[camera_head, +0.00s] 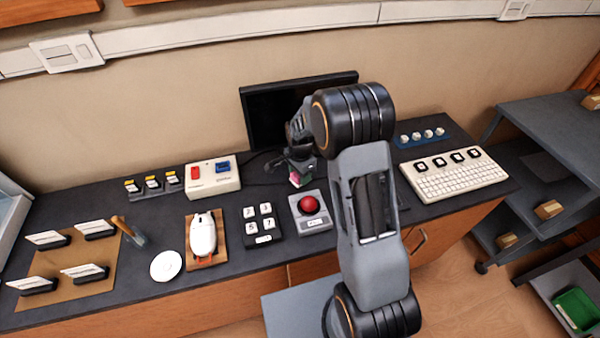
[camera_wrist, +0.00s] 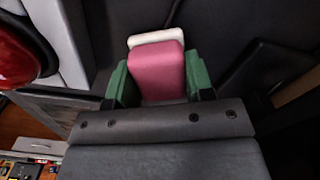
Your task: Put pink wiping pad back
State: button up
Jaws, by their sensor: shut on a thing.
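The pink wiping pad (camera_wrist: 157,72) sits between the two green fingertips of my gripper (camera_wrist: 157,80) in the wrist view, with a pale layer (camera_wrist: 157,38) along its far edge. My gripper is shut on it. In the head view, the pink pad (camera_head: 295,180) shows as a small patch below my gripper (camera_head: 299,170), above the dark counter behind the red dome button. My arm hides part of the counter to the right. I cannot tell whether the pad touches the counter.
A red dome button (camera_head: 309,204) on a grey box is close in front of the pad. A black monitor (camera_head: 270,105) stands behind. A number-key block (camera_head: 262,222) and a white mouse (camera_head: 203,235) lie to the left; a white keyboard (camera_head: 455,178) is at right.

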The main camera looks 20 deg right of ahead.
jog(key=shift+f, duration=0.1)
jog(key=o, duration=0.4)
jog(key=shift+f, duration=0.1)
jog(key=o, duration=0.5)
notch_tip(320, 180, up, 12)
jog(key=shift+s+a+r+n+t+b, duration=0.1)
jog(key=shift+s+r+n+t, duration=0.8)
jog(key=shift+s+n, duration=1.95)
jog(key=shift+s+r+n+t+b, duration=0.1)
jog(key=shift+s+r+n+t, duration=0.2)
jog(key=shift+s+r+n, duration=2.55)
jog(key=shift+s+a+f+n+t+b, duration=0.2)
jog(key=shift+s+n+t, duration=0.65)
jog(key=shift+s, duration=3.85)
jog(key=shift+d+n+g, duration=0.15)
jog(key=shift+n+g, duration=0.1)
